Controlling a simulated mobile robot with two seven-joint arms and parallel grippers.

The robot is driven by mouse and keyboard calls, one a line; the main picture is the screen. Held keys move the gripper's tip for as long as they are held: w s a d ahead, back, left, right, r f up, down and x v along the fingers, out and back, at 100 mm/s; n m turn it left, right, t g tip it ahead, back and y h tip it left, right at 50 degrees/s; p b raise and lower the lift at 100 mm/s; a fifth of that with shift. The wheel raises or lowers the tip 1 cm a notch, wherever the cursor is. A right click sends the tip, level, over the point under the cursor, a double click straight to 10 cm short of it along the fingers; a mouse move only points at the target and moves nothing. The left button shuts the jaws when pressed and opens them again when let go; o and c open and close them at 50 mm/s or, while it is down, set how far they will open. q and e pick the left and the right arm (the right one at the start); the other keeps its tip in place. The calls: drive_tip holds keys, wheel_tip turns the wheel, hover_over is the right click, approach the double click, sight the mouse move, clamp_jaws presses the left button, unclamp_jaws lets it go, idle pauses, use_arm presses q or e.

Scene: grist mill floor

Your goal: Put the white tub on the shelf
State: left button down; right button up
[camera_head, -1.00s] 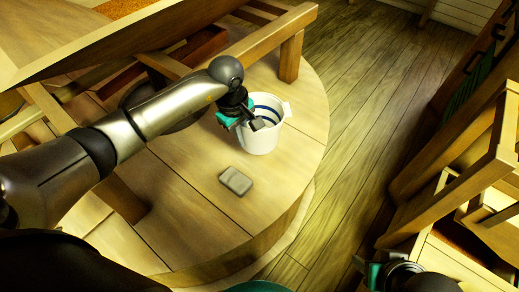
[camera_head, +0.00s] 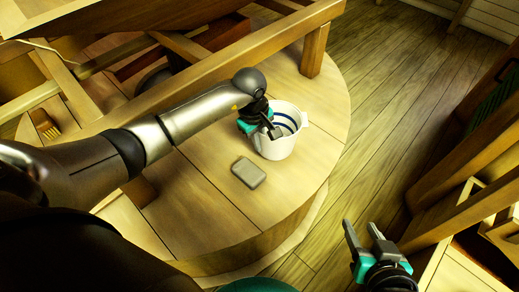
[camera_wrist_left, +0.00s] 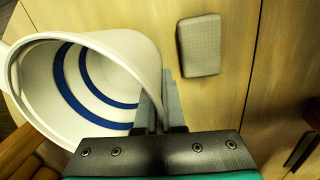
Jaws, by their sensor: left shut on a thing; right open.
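The white tub (camera_head: 279,146) has blue bands inside and stands on the round wooden platform (camera_head: 205,215), near its right edge. My left gripper (camera_head: 273,131) is shut on the tub's rim at its left side. In the left wrist view the tub (camera_wrist_left: 115,50) shows its open mouth, with the fingers (camera_wrist_left: 160,105) at its wall. I cannot tell whether the tub is touching the platform or just above it. My right gripper (camera_head: 362,235) is open and empty, low at the right, over the floor. I cannot tell which structure is the shelf.
A small grey block (camera_head: 249,172) lies on the platform in front of the tub; it also shows in the left wrist view (camera_wrist_left: 198,45). A wooden beam frame (camera_head: 240,60) stands behind the tub. Wooden furniture (camera_head: 450,215) is at the right. Plank floor (camera_head: 385,110) between is clear.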

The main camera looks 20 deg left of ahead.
use_arm(q)
wheel_tip(320, 180, down, 2)
drive_tip(key=shift+f+b, duration=0.1)
drive_tip(key=shift+b, duration=0.45)
drive_tip(key=shift+f, duration=0.5)
use_arm(e)
drive_tip(key=shift+w+a+r+t+y, duration=0.2)
drive_tip(key=shift+a+t+y, duration=0.1)
drive_tip(key=shift+a+t, duration=0.2)
drive_tip(key=shift+w+a+r+t+y, duration=0.1)
drive_tip(key=shift+a+r+t+y, duration=0.15)
drive_tip(key=shift+a+t, duration=0.25)
drive_tip(key=shift+w+a+r+t+y, duration=0.1)
drive_tip(key=shift+a+r+t+y, duration=0.05)
drive_tip(key=shift+a+t+y, duration=0.3)
use_arm(q)
drive_tip(key=shift+f+b, duration=0.1)
drive_tip(key=shift+b, duration=0.25)
drive_tip(key=c, duration=1.5)
unclamp_jaws()
drive_tip(key=o, duration=0.5)
use_arm(e)
drive_tip(key=shift+a+r+t, duration=0.1)
drive_tip(key=shift+a+t, duration=0.1)
drive_tip(key=shift+t, duration=0.05)
drive_tip(key=shift+d, duration=0.1)
